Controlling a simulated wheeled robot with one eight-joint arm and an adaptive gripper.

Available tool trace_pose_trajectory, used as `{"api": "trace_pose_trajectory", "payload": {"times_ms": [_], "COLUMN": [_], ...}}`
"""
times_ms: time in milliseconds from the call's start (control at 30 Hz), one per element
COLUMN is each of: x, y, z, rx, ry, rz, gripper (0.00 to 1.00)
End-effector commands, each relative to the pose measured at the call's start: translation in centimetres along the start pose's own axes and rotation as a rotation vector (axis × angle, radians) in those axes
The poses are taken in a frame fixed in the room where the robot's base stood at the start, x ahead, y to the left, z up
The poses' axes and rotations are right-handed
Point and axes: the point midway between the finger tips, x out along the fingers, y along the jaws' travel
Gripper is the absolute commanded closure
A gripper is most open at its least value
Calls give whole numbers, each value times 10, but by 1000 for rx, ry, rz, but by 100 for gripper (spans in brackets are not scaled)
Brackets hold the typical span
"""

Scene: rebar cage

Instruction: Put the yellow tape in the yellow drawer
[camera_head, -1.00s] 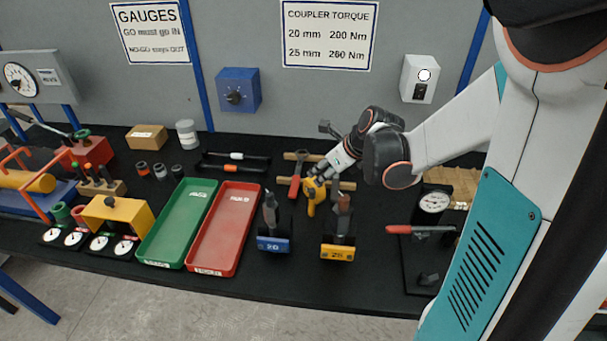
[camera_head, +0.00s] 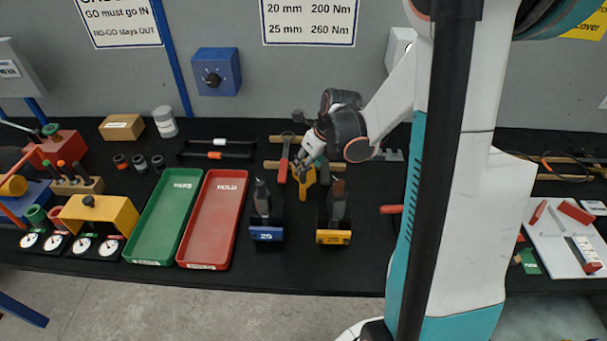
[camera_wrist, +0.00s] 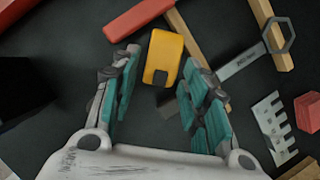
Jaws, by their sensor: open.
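A yellow box with a black knob (camera_head: 98,214) stands at the left.
A green tray (camera_head: 167,222) and a red tray (camera_head: 213,219) lie left of the tape. My arm hides the bench at right.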

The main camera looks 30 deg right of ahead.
Motion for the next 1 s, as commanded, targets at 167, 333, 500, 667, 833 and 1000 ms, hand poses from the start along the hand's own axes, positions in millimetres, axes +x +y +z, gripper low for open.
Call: {"api": "trace_pose_trajectory", "payload": {"times_ms": [167,333,500,667,833,1000], "x": [20,44,51,50,50,50], "y": [-1,-2,-2,-2,-2,-2], "z": [3,5,6,6,6,6], "rx": [-1,-1,0,0,0,0], "ry": [0,0,0,0,0,-1], "rz": [0,0,0,0,0,0], "gripper": [58,58,58,65,100,100]}}
